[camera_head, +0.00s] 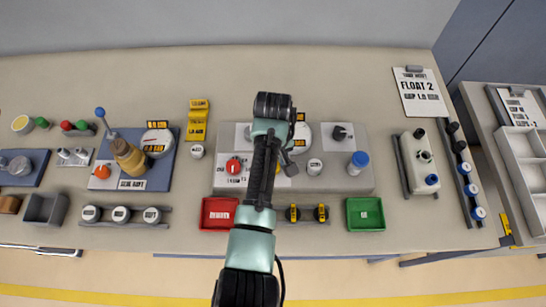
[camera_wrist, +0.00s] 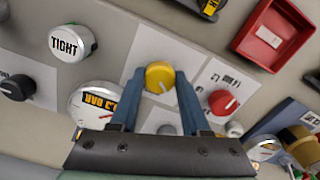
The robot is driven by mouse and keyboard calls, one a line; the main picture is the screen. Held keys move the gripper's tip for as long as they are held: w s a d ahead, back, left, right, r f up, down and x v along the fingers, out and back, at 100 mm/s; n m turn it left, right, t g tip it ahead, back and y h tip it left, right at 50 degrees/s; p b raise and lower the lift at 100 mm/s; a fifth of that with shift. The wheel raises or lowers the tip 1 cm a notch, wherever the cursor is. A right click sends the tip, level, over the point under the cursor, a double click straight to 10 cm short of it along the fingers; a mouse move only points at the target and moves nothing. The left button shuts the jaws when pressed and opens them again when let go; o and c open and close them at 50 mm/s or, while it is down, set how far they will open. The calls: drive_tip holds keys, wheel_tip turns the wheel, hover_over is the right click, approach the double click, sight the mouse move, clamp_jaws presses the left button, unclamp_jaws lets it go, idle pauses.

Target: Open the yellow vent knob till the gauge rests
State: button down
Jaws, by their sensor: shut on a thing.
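The yellow vent knob (camera_wrist: 159,76) sits on a white label plate in the wrist view. The two blue fingers of my gripper (camera_wrist: 160,82) stand on either side of it and are shut on it. In the head view my arm covers most of the knob. The gauge (camera_wrist: 90,104) is a round white dial with a yellow "BAR" label, at the lower left in the wrist view, partly cut off by my gripper body. In the head view the gauge (camera_head: 303,137) shows just right of my arm. Its needle reading is too small to tell.
A red knob (camera_wrist: 223,102) is close to the right of my gripper. A "TIGHT" cap (camera_wrist: 72,42) and a black knob (camera_wrist: 17,88) lie to the left. A red tray (camera_head: 219,213) and a green tray (camera_head: 366,214) stand in front of the panel.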

drive_tip(key=n+p, duration=0.2)
drive_tip(key=n, duration=0.3)
drive_tip(key=shift+n, duration=0.7)
drive_tip(key=shift+c, duration=1.9)
unclamp_jaws()
wheel_tip(320, 180, up, 13)
